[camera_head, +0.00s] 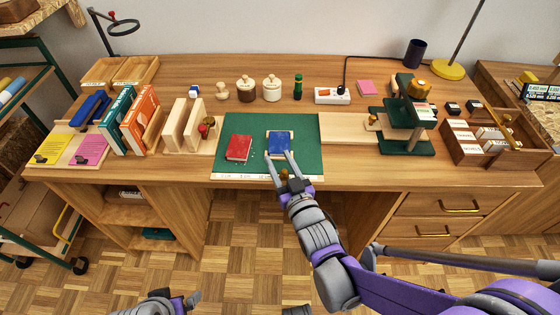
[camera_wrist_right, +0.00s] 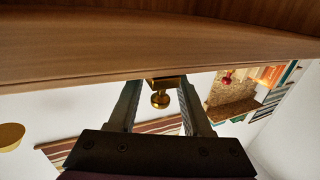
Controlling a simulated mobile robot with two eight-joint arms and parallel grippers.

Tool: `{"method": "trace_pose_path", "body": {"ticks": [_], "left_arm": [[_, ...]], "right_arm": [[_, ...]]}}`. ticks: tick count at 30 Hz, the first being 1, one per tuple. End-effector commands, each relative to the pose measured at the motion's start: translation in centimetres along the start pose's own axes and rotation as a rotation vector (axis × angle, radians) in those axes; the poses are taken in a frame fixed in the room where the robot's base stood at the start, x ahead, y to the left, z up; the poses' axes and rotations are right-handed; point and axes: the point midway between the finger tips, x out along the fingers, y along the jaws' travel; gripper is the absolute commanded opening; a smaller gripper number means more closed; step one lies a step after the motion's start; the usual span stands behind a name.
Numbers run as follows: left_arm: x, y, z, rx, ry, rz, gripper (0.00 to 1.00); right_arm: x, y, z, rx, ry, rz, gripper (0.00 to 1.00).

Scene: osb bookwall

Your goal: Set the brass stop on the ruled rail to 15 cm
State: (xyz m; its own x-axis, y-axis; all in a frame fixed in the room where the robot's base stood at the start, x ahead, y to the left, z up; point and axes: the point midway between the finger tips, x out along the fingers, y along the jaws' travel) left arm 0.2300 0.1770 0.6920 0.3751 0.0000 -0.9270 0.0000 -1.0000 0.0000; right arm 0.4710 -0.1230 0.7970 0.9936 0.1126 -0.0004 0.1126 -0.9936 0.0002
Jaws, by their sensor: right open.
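The ruled rail (camera_head: 240,177) is a pale strip with marks along the front edge of the green mat. The brass stop (camera_head: 285,175) sits on the rail, right of its middle. My right gripper (camera_head: 279,156) reaches in from the front with its fingers apart on either side of the stop. In the right wrist view the stop's brass knob (camera_wrist_right: 160,99) shows between the two open fingers (camera_wrist_right: 160,92), with gaps on both sides. The rail's numbers are too small to read. My left gripper (camera_head: 178,301) is low at the bottom edge, away from the table.
A red book (camera_head: 239,148) and a blue book (camera_head: 278,144) lie on the green mat (camera_head: 300,130), the blue one just beyond my right fingertips. Wooden bookends (camera_head: 180,125) stand left of the mat. A green press (camera_head: 405,140) stands to the right. The table's front edge is close.

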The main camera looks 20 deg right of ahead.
Motion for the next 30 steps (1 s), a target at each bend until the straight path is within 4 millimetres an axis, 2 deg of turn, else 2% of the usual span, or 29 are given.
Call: {"method": "trace_pose_path", "body": {"ticks": [5,8,15,21,25,30], "left_arm": [[-0.1,0.0,0.0,0.0,0.0,0.0,0.98],[-0.2,0.0,-0.1,0.0,0.001,0.0,0.98],[-0.8,0.0,-0.2,0.0,0.003,0.0,0.98],[-1.1,0.0,-0.3,0.0,0.004,0.0,0.98],[-1.2,0.0,-0.3,0.0,0.004,0.0,0.98],[-1.2,0.0,-0.3,0.0,0.004,0.0,0.98]], "right_arm": [[-0.3,0.0,0.0,0.0,0.0,0.0,0.49],[-1.4,0.0,-0.1,0.0,0.0,0.0,0.49],[-6.2,0.0,-0.1,0.0,0.0,0.001,0.49],[-9.5,0.0,-0.1,-0.001,0.0,0.0,0.49],[-10.6,0.0,0.0,0.0,0.0,0.0,0.49],[-10.8,0.0,0.0,0.0,0.0,0.0,0.49]]}}
